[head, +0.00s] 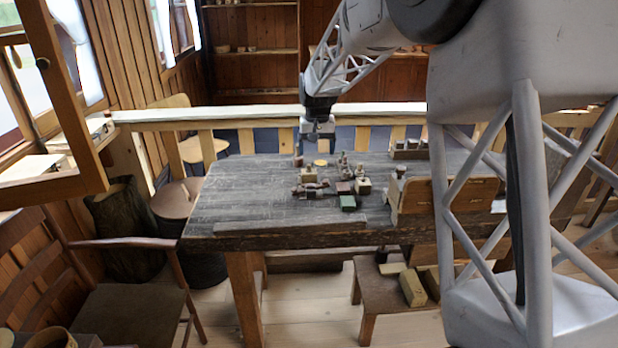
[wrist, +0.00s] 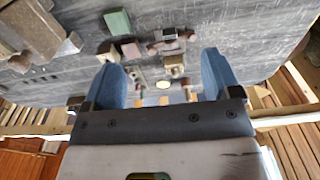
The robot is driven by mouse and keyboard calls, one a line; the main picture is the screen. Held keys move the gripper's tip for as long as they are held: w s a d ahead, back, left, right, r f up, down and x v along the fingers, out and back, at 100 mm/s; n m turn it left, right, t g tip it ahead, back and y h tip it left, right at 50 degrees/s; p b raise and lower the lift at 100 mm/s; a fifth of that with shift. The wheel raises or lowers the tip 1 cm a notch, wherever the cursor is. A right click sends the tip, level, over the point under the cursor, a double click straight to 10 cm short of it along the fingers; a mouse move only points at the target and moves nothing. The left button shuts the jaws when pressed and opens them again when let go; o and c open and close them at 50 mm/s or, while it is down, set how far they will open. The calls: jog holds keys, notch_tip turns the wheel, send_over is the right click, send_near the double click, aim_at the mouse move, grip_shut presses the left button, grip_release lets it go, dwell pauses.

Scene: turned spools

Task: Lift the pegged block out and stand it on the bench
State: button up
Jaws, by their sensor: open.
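Several small turned and block-shaped pieces stand close together on the dark bench (head: 250,190). A pale block with a small knob on top (head: 363,186) stands at the right of this group; it also shows at the left in the wrist view (wrist: 104,50). I cannot tell for sure which piece is the pegged block. A green block (head: 348,203) lies at the front of the group, also in the wrist view (wrist: 118,22). My gripper (head: 318,128) is above the bench's far side, behind the group. Its blue fingers (wrist: 168,82) are spread, with nothing held.
A tan wooden box (head: 450,196) stands on the right of the bench. A dark rack with several pale pieces (head: 408,151) is at the back right. A yellowish disc (head: 320,163) lies behind the group. The bench's left side is clear.

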jog(key=s+d+r, duration=0.3)
jog(key=s+r, duration=0.1)
jog(key=s, duration=0.5)
jog(key=s+d+r, duration=0.3)
jog(key=s, duration=0.7)
jog(key=s+d+m+t, duration=0.1)
jog(key=s+d+m, duration=0.15)
jog(key=s, duration=2.15)
jog(key=m+g+y, duration=0.2)
jog(key=m+y, duration=0.8)
jog(key=m, duration=0.2)
send_over(312, 170)
jog(key=s+d, duration=0.4)
jog(key=s, duration=1)
notch_tip(312, 170, down, 14)
jog(key=r, duration=0.1)
jog(key=w+f+m+y, duration=0.1)
jog(key=w+f, duration=0.3)
jog(key=w+d+f+m+y, duration=0.1)
jog(key=w+f, duration=0.3)
jog(key=f, duration=0.1)
jog(key=w+f+m+y, duration=0.1)
jog(key=w+f, duration=0.3)
jog(key=w, duration=0.1)
jog(key=shift+d+f, duration=0.15)
jog(key=shift+f, duration=0.2)
jog(key=shift+w+f+m+y, duration=0.25)
jog(key=shift+y, duration=0.05)
